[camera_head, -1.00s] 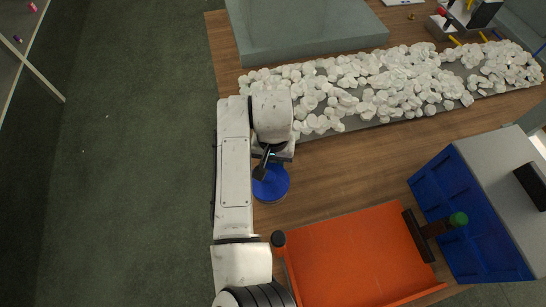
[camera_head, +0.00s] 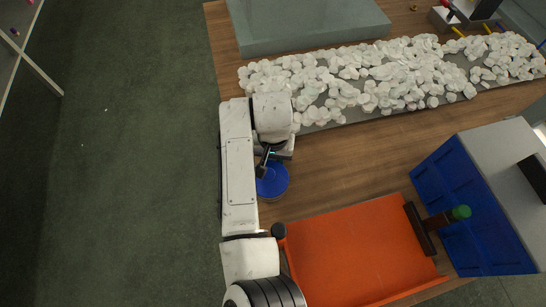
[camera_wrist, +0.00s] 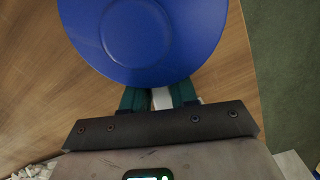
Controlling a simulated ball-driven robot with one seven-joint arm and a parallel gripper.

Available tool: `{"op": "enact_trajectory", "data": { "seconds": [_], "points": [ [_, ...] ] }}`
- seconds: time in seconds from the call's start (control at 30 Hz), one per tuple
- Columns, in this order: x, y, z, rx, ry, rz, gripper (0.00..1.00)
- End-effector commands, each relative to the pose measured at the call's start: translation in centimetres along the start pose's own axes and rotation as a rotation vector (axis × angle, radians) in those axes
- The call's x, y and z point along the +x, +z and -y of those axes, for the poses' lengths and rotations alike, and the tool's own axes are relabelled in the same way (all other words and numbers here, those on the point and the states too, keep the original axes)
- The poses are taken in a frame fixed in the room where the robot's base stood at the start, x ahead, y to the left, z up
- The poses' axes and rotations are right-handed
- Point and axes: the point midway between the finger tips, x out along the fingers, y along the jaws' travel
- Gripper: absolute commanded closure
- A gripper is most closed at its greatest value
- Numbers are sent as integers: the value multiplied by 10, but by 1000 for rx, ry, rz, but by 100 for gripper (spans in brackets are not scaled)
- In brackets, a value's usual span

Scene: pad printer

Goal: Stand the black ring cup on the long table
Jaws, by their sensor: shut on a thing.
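My gripper (camera_head: 265,160) is shut on the rim of a blue round cup (camera_head: 273,183), over the left part of the wooden long table (camera_head: 345,175). In the wrist view the blue cup (camera_wrist: 150,35) fills the top middle as a broad disc with a raised circle. The teal fingers of my gripper (camera_wrist: 158,97) reach its near edge and are partly hidden under it. No black ring shows on this face; its other side is hidden. I cannot tell whether the cup touches the table.
White pieces (camera_head: 350,85) cover the back. Bare wood lies between.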

Motion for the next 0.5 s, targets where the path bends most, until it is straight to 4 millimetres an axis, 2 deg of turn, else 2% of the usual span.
{"op": "enact_trajectory", "data": {
  "seconds": [0.5],
  "points": [
    [3,0,0,0,0,-1,100]
  ]
}}
